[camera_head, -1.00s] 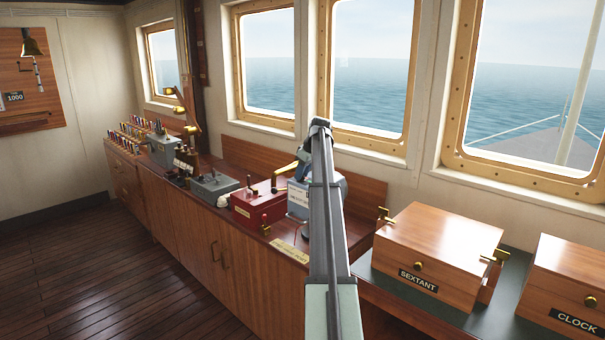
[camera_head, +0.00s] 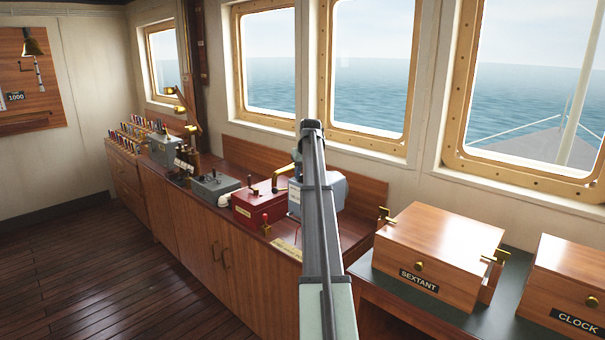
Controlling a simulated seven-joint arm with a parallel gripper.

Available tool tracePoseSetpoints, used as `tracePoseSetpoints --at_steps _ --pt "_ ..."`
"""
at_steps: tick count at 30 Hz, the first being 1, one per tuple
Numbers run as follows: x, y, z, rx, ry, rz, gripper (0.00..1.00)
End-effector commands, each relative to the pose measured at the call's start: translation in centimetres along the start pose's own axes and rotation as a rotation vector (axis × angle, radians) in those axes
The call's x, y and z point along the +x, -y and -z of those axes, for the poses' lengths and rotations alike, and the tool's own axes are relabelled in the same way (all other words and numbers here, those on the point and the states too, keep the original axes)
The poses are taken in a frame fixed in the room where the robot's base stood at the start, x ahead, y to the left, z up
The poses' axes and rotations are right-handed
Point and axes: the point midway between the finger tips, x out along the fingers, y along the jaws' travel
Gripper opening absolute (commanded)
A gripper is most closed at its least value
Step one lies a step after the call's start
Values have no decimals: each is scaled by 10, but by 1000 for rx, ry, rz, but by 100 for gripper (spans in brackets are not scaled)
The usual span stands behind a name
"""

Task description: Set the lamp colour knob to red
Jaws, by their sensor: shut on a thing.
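A blue-grey housing (camera_head: 332,190), which may be the lamp, stands on the wooden counter, partly behind my arm. A pale panel (camera_head: 294,196) shows on its left side, too small to read. I cannot make out the colour knob or its setting. My arm rises from the bottom centre and bends at the top in front of the housing. A small blue-grey part of it shows just left of the bend. My gripper's fingers are hidden behind my own arm, so what they touch does not show.
Left of the housing stands a red box (camera_head: 255,203) with a brass lever, then a grey control box (camera_head: 214,187). A small red-topped lever (camera_head: 265,220) is at the counter's front edge. On the right are wooden boxes marked SEXTANT (camera_head: 437,250) and CLOCK (camera_head: 575,285).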

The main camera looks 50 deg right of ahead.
Motion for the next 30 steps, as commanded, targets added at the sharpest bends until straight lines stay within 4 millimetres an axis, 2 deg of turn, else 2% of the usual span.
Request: tracePoseSetpoints --at_steps 11,12,18,19,26,30 --pt "-1 0 1 2 -1 -2 1" --pt "-1 0 1 2 -2 -2 35" --pt "0 0 0 2 -1 -2 54" --pt "0 0 0 2 -1 -2 57" --pt "0 0 0 1 0 -1 57" --pt "-7 0 0 1 -1 -1 57"
